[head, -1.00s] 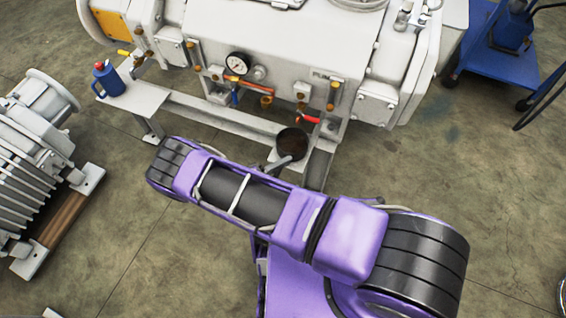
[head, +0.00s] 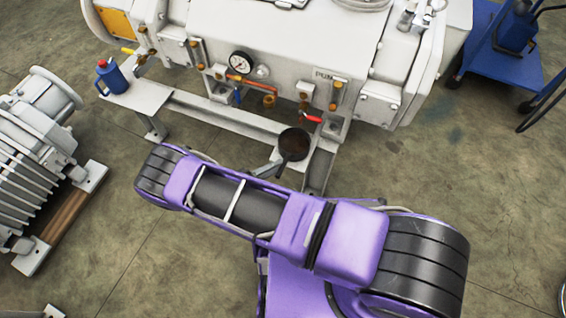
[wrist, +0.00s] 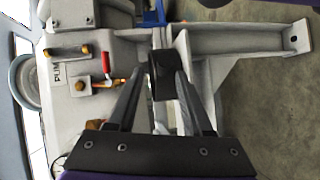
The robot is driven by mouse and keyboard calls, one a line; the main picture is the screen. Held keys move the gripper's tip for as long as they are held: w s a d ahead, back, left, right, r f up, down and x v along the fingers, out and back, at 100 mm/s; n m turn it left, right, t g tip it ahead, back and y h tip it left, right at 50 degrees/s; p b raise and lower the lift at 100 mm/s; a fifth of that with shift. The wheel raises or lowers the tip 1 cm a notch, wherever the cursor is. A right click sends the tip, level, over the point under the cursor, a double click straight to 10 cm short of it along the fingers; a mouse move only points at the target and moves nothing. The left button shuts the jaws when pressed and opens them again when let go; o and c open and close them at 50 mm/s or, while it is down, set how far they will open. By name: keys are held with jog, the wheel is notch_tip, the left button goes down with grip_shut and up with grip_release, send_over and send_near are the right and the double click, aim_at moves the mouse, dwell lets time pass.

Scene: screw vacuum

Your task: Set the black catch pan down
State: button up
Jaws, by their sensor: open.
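The black catch pan (head: 293,146) is a small round dark pan with a short handle. In the head view it is at the white skid frame's front corner, below the red-handled valve, and it looks level. I cannot tell whether its bottom touches the frame. In the wrist view the dark pan (wrist: 163,78) shows between and just beyond the fingertips. My gripper (wrist: 160,75) is open, with a finger on either side of the pan's near part. In the head view my own arm hides most of the gripper.
The white vacuum pump (head: 285,50) with its gauge and valves stands behind the pan. The white skid frame (head: 215,112) runs along its front. A blue jug (head: 110,77) stands on a plate at left. A finned grey motor (head: 35,130) is at far left, a blue cart (head: 505,60) at right.

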jog(key=v, duration=0.7)
dwell(0.3)
